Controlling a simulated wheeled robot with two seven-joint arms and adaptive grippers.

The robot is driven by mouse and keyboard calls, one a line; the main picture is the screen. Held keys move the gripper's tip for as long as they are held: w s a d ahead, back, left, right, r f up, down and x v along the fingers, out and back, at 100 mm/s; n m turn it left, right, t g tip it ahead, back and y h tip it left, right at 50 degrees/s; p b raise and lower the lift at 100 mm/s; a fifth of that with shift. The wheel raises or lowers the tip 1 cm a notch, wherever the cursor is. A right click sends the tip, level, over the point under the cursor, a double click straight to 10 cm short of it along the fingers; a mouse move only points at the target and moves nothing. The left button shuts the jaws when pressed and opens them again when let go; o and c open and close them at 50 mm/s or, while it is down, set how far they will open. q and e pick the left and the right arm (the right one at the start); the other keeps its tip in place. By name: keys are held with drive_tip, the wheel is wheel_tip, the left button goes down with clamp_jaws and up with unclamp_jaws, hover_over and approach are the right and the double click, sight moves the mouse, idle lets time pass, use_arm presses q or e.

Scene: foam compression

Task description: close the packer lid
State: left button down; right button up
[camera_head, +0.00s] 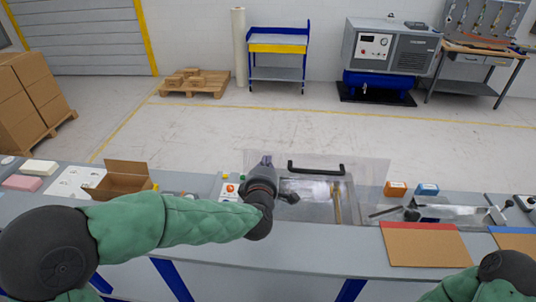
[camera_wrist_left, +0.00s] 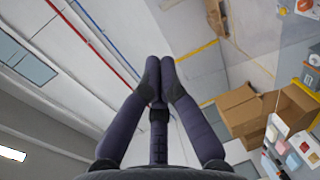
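The packer (camera_head: 315,208) is a grey metal box set in the bench, with a shiny interior and a tan wooden-looking piece inside. Its clear lid (camera_head: 368,172) appears raised, its panel spreading above the box. A black bar handle (camera_head: 316,169) is on the lid. My left gripper (camera_head: 266,160) points upward at the left part of the lid, left of the handle; contact is unclear. In the left wrist view its fingertips (camera_wrist_left: 160,65) are together with nothing visible between them. My right gripper is out of view; only part of that arm shows at lower right.
An open cardboard box (camera_head: 122,180) and foam blocks (camera_head: 39,167) are on the bench's left. Orange (camera_head: 396,188) and blue (camera_head: 427,189) small boxes sit right of the packer. A red-edged brown board (camera_head: 424,245) lies at the front right. A metal fixture (camera_head: 455,214) stands behind it.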

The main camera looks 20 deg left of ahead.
sight(268, 154)
use_arm(q)
drive_tip(key=shift+p+x, duration=0.4)
drive_tip(key=shift+x, duration=1.65)
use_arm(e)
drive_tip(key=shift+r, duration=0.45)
use_arm(q)
drive_tip(key=shift+w, duration=0.15)
